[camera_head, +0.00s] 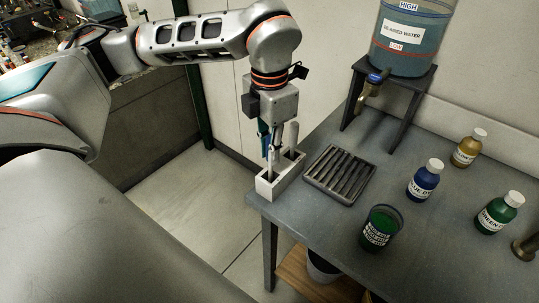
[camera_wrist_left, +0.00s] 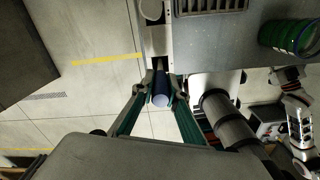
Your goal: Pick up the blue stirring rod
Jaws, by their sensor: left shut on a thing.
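The blue stirring rod (camera_wrist_left: 160,86) is seen nearly end-on in the left wrist view, between the two fingers of my left gripper (camera_wrist_left: 160,92). The gripper is shut on it. In the head view, my left gripper (camera_head: 268,152) points down over the white rod holder (camera_head: 283,180) at the table's near left corner. The rod is mostly hidden there by the fingers, and I cannot tell whether its lower end is still inside the holder. A pale grey rod (camera_head: 293,134) stands just right of the gripper. My right gripper is not in view.
A dark slotted tray (camera_head: 340,173) lies right of the holder. A beaker of green liquid (camera_head: 381,228), a blue bottle (camera_head: 424,181), a green bottle (camera_head: 499,213) and a yellow bottle (camera_head: 468,148) stand farther right. The water tank (camera_head: 410,50) is on a stand behind.

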